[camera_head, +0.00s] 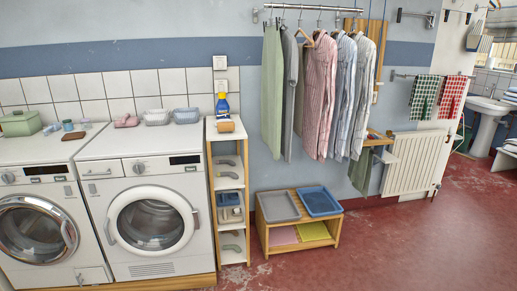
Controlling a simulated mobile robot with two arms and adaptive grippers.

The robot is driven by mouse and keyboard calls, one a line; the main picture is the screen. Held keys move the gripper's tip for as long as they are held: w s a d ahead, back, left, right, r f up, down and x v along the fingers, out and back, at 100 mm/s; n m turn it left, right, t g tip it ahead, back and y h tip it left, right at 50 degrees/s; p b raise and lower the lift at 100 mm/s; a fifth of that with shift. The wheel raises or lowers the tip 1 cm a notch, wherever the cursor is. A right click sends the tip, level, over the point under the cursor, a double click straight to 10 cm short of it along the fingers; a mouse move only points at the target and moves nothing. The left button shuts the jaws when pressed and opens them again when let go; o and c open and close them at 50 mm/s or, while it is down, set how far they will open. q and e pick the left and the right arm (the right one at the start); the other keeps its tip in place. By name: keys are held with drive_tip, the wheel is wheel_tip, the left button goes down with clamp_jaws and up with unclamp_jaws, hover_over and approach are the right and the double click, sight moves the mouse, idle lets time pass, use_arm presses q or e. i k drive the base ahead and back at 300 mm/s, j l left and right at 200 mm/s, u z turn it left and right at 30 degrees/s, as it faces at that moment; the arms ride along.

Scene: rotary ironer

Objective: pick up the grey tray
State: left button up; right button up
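The grey tray (279,207) lies flat on the left half of the top of a low wooden rack (263,235). A blue tray (320,201) lies beside it on the right half. A pink item (283,235) and a yellow item (313,231) lie on the rack's lower shelf. Neither of my grippers is in the head view.
Two white front-loading machines (150,222) (35,229) stand at the left. A narrow shelf unit (231,249) stands between them and the rack. Shirts (320,95) hang from a rail above the rack. A radiator (411,163) is on the right. The red floor (390,245) in front is clear.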

sight(277, 206)
drive_tip(key=i+l+z, duration=0.15)
drive_tip(key=i, duration=0.5)
drive_tip(key=i+l+z, duration=0.15)
drive_tip(key=i, duration=0.55)
